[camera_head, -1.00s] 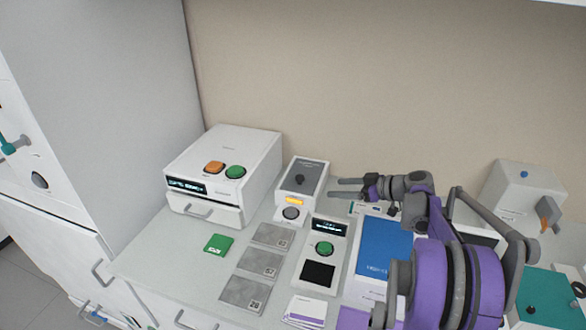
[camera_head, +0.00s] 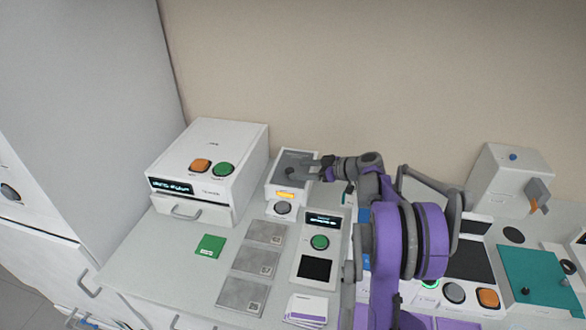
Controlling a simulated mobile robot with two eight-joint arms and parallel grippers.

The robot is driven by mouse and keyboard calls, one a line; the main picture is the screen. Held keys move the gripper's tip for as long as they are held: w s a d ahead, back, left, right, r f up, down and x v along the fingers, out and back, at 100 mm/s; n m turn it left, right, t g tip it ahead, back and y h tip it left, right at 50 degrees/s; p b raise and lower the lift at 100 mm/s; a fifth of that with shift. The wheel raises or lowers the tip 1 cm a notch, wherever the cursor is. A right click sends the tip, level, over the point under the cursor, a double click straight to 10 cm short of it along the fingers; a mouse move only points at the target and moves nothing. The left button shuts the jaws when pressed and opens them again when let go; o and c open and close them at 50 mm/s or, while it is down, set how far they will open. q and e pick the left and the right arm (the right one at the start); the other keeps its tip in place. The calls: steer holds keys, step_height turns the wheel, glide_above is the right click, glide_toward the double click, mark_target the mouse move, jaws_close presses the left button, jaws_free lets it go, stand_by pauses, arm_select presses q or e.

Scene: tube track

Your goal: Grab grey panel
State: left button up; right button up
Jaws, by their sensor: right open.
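A dark grey panel (camera_head: 292,156) with a black knob (camera_head: 291,171) forms the top of a small white device. My right gripper (camera_head: 312,169) is open, with its fingers pointing left at the panel's right part, close to the knob. I cannot tell whether the fingers touch the panel. Part of the panel's right side is hidden by the fingers. Three flat grey squares with small printed codes lie in a column on the table: a far one (camera_head: 265,232), a middle one (camera_head: 255,260) and a near one (camera_head: 243,295). My left gripper is not in view.
A large white box (camera_head: 215,150) with orange and green buttons stands to the left. A green card (camera_head: 210,246) lies before it. A white device (camera_head: 320,226) with a green button and a stack of cards (camera_head: 306,309) are close to my right arm. A teal mat (camera_head: 537,275) lies far right.

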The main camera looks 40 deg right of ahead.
mark_target(292, 170)
steer(key=x, duration=0.3)
steer(key=shift+w+f, duration=0.15)
steer(key=shift+w, duration=0.05)
steer(key=shift+s, duration=0.15)
steer(key=c, duration=0.4)
jaws_close()
